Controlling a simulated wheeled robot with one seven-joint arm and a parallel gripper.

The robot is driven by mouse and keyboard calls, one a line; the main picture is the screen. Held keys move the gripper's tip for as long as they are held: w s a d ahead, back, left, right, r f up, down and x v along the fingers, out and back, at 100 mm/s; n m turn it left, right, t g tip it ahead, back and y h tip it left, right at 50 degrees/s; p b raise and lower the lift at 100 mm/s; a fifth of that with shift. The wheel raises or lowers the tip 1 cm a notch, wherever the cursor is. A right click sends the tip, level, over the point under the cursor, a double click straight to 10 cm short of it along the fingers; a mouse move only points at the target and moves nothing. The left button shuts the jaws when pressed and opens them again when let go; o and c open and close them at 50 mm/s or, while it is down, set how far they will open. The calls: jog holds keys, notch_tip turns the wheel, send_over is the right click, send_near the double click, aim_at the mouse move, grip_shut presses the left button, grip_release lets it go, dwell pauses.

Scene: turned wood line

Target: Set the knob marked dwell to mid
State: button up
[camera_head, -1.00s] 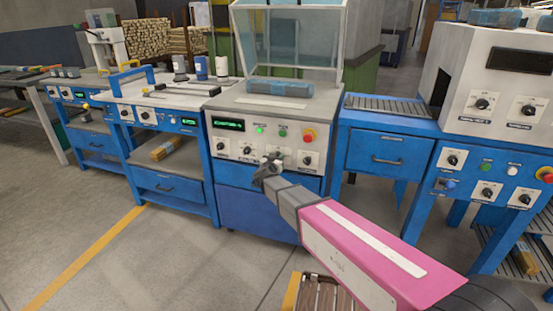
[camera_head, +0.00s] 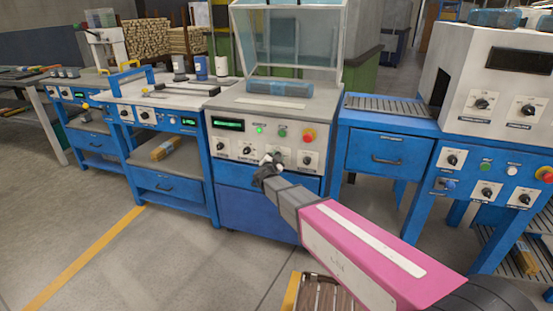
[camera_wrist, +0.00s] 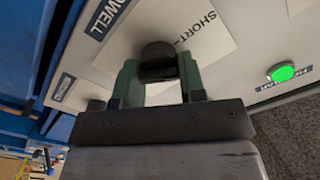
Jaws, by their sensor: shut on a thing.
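The dwell knob (camera_wrist: 158,55) is a dark round knob in the wrist view, on a white plate (camera_wrist: 207,35) that reads "SHORT" beside it. A dark label reading "DWELL" (camera_wrist: 108,16) is at the plate's edge. My gripper (camera_wrist: 160,78) has its two green fingers on either side of the knob and is shut on it. The knob's pointer and its mid mark cannot be made out. In the head view my gripper (camera_head: 267,166) is at the front panel of the middle blue and grey machine (camera_head: 230,166), covering the knob.
Other knobs (camera_head: 221,147) (camera_head: 306,160) sit on the same panel. A lit green button (camera_wrist: 285,72) and a red button (camera_head: 308,135) are near. A hinged clear guard (camera_head: 285,40) is above. Open floor (camera_head: 130,270) lies to the left.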

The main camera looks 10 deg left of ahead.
jog(key=m, duration=0.5)
jog(key=shift+f+m, duration=0.1)
jog(key=shift+m, duration=0.2)
jog(key=m, duration=0.5)
jog(key=shift+d+f, duration=0.1)
jog(key=shift+m, duration=0.3)
jog(key=o, duration=0.9)
jog(key=s, duration=0.7)
jog(key=s+a, duration=0.1)
jog(key=s, duration=0.2)
jog(key=shift+s, duration=0.4)
